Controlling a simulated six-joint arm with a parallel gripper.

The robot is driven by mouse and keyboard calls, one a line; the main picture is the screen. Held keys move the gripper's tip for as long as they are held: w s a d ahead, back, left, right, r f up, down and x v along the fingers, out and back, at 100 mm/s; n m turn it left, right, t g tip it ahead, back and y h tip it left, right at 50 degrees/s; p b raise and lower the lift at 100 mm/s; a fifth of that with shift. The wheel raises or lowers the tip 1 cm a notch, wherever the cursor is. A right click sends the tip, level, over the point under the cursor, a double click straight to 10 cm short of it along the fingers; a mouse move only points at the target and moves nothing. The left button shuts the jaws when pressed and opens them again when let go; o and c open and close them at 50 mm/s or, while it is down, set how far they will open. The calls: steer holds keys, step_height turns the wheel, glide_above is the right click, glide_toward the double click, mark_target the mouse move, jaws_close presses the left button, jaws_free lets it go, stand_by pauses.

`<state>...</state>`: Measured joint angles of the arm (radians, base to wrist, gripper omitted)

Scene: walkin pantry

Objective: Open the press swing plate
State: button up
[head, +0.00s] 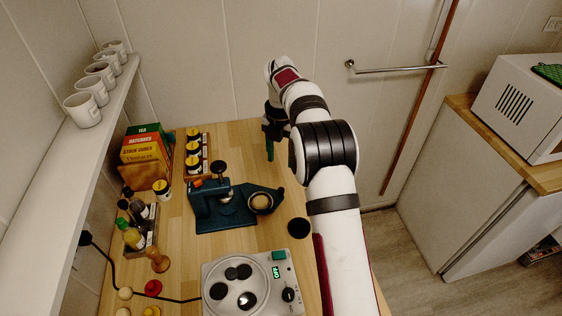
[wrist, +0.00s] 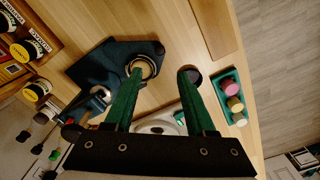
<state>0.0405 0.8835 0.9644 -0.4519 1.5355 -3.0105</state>
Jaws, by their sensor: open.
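The press (head: 208,207) is a dark teal tool on the wooden counter, with a black knob on top and an orange mark at its upper left. Its flat teal plate (head: 274,191) juts out to the right and carries a pale-centred ring (head: 260,202). My gripper (head: 269,154) is above the counter, beyond the plate and apart from it in the head view. In the wrist view my gripper (wrist: 161,72) has its two green fingers spread with nothing between them. The left fingertip overlaps the ring (wrist: 146,66) in the picture; contact cannot be told.
A dark round cup (head: 299,228) stands right of the press. A round-topped appliance (head: 216,270) with a green display is in front. Spice jars (head: 193,150), boxes (head: 146,145) and a bottle rack (head: 152,232) line the left. A green tray (wrist: 232,97) shows in the wrist view.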

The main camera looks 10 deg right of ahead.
mark_target(280, 188)
steer(key=shift+s+a, duration=0.15)
steer(key=shift+a, duration=0.05)
steer(key=shift+c, duration=1.2)
steer(key=s+a, duration=0.1)
steer(key=s+a+f+m+t+h, duration=0.1)
steer(key=s+a+m+h, duration=0.1)
steer(key=shift+s+a+f+t, duration=0.1)
steer(key=shift+a+f+t, duration=0.2)
steer(key=shift+f, duration=0.1)
jaws_close()
steer(key=x, duration=1)
steer(key=shift+w+d, duration=0.9)
steer(key=shift+w, duration=0.3)
